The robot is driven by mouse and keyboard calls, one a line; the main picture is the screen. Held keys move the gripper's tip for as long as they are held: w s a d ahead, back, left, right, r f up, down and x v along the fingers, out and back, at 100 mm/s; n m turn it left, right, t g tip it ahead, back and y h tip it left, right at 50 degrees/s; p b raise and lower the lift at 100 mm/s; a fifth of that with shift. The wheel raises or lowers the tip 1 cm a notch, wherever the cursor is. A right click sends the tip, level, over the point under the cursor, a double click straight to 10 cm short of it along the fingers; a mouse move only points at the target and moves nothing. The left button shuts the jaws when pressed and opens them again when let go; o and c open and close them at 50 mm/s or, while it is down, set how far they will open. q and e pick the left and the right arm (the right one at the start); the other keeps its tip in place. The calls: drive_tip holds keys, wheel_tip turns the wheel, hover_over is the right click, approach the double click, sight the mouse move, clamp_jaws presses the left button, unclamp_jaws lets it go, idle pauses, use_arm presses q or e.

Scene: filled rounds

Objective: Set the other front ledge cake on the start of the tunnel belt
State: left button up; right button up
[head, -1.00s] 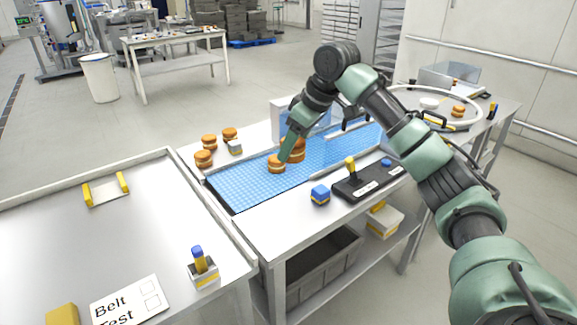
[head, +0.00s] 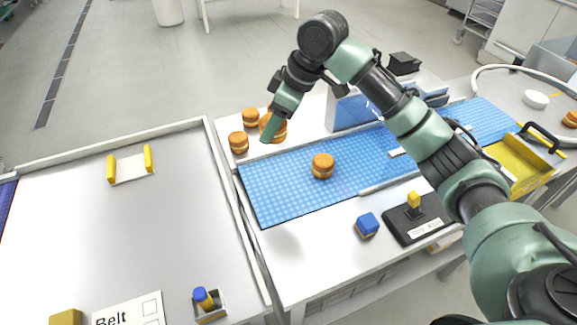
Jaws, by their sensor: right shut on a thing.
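My right gripper (head: 268,137) is in the upper middle of the head view, near the far left end of the blue belt (head: 285,200). It is shut on an orange-brown layered cake (head: 279,133), partly hidden behind its fingers. Another such cake (head: 323,166) sits on the blue belt, to the right of the gripper. Two more cakes, one farther back (head: 250,117) and one nearer (head: 238,143), stand on the pale surface behind the belt's left end. The pale blue tunnel panel (head: 350,112) stands behind the belt, partly covered by my right arm. My left gripper is out of view.
A blue block (head: 367,225) and a black control box (head: 415,222) with a yellow knob stand in front of the belt. A yellow tray (head: 520,165) lies to the right. The steel table (head: 180,230) at left is mostly clear, with a small holder (head: 209,304) near its front.

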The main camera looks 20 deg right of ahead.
wheel_tip(320, 180, down, 7)
drive_tip(key=p, duration=0.2)
hover_over(271, 185)
drive_tip(key=d, duration=0.1)
drive_tip(key=f, duration=0.4)
drive_tip(key=s+f, duration=0.1)
drive_tip(key=f, duration=0.1)
drive_tip(key=shift+d, duration=0.15)
drive_tip(key=shift+f, duration=0.3)
wheel_tip(271, 185, down, 4)
drive_tip(key=shift+r+p, duration=0.25)
drive_tip(key=shift+p, duration=0.15)
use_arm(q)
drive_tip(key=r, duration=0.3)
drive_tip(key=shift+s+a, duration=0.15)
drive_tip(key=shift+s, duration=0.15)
use_arm(e)
drive_tip(key=shift+f, duration=0.25)
drive_tip(key=shift+f, duration=0.15)
drive_tip(key=o, duration=0.9)
drive_tip(key=shift+c, duration=0.2)
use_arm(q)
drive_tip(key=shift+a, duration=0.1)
